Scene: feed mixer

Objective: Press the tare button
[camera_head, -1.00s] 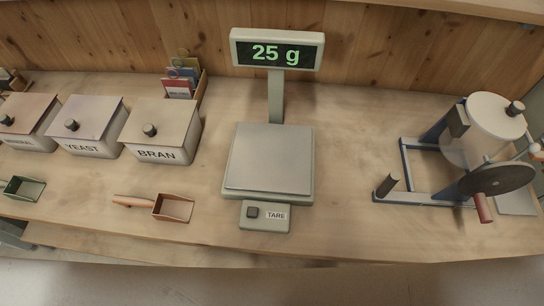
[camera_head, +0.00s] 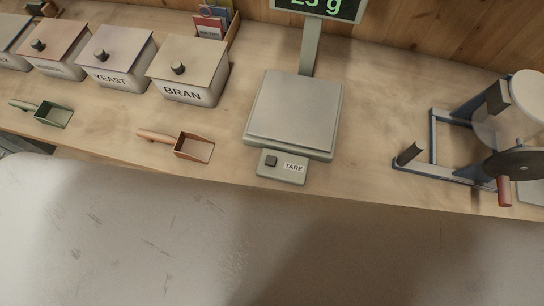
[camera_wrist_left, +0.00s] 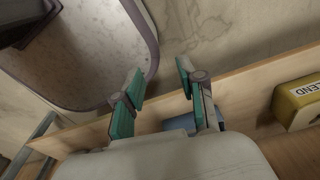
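The scale (camera_head: 296,112) stands on the bench in the head view, with an empty flat pan. Its dark square tare button (camera_head: 271,161) sits on the front panel, left of the TARE label (camera_head: 294,168). The scale's display (camera_head: 318,6) is cut off at the top edge and reads 25 g in green. Neither gripper shows in the head view. In the left wrist view my left gripper (camera_wrist_left: 158,75) is open, its teal-padded fingers apart with nothing between them. The scale and button are not in that view.
Lidded bins, including bran (camera_head: 187,72) and yeast (camera_head: 115,57), stand left of the scale. An orange scoop (camera_head: 193,147) and a green scoop (camera_head: 53,114) lie before them. A hand-crank mixer (camera_head: 510,125) stands right. A yellow box (camera_wrist_left: 299,100) shows in the wrist view.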

